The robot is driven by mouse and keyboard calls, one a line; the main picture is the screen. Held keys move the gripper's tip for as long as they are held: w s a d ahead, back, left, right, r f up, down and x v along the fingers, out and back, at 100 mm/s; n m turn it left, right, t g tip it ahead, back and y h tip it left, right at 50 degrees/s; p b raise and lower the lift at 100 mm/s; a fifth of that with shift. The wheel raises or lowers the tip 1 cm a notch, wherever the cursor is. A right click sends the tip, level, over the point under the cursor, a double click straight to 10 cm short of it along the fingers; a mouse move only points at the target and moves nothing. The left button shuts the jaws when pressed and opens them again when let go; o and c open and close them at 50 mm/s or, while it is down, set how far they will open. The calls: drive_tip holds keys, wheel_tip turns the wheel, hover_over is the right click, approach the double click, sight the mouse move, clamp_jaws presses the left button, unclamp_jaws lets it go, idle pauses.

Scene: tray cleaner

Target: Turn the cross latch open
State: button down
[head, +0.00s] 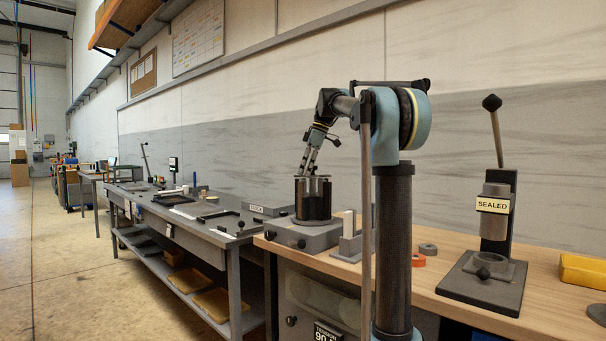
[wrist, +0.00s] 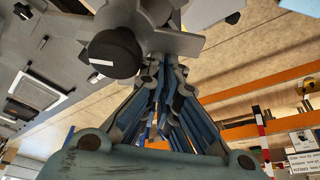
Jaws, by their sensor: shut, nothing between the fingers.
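A dark upright fixture (head: 314,203) with a thin grey top stands on a grey base at the near bench's left end. In the wrist view a grey piece with several arms (wrist: 187,40), which looks like the cross latch, is at the top. A round black knob (wrist: 113,52) with a white mark is beside it. My gripper (head: 303,172) points down at the fixture's top. Its fingers are shut and empty, and in the wrist view the fingertips (wrist: 165,62) are close against the grey piece. I cannot tell whether they touch.
A lever press (head: 495,215) with a "SEALED" label stands on the wooden bench to the right. A yellow bin (head: 583,269) and small rings (head: 428,249) are also there. A grey workbench (head: 170,225) with tools runs along the wall at left. Floor (head: 60,260) at left is clear.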

drive_tip(key=shift+d, duration=0.2)
drive_tip(key=a, duration=0.4)
drive_tip(key=v, duration=0.9)
drive_tip(key=shift+r, duration=0.4)
drive_tip(key=s+d+f+m+h, duration=0.1)
drive_tip(key=s+d+f+m, duration=0.3)
drive_tip(key=s+f, duration=0.9)
drive_tip(key=s+d+f+m+t+h, duration=0.1)
drive_tip(key=s+d+f+m, duration=0.4)
drive_tip(key=s+f, duration=0.9)
drive_tip(key=s+d+f+m+t+h, duration=0.1)
drive_tip(key=s+d+f+m, duration=0.4)
drive_tip(key=s+f, duration=0.8)
wheel_tip(320, 180, down, 11)
drive_tip(key=m+h, duration=0.1)
drive_tip(key=m, duration=0.1)
drive_tip(key=shift+s+d+m, duration=0.15)
drive_tip(key=shift+s+m, duration=0.05)
drive_tip(key=shift+m, duration=0.1)
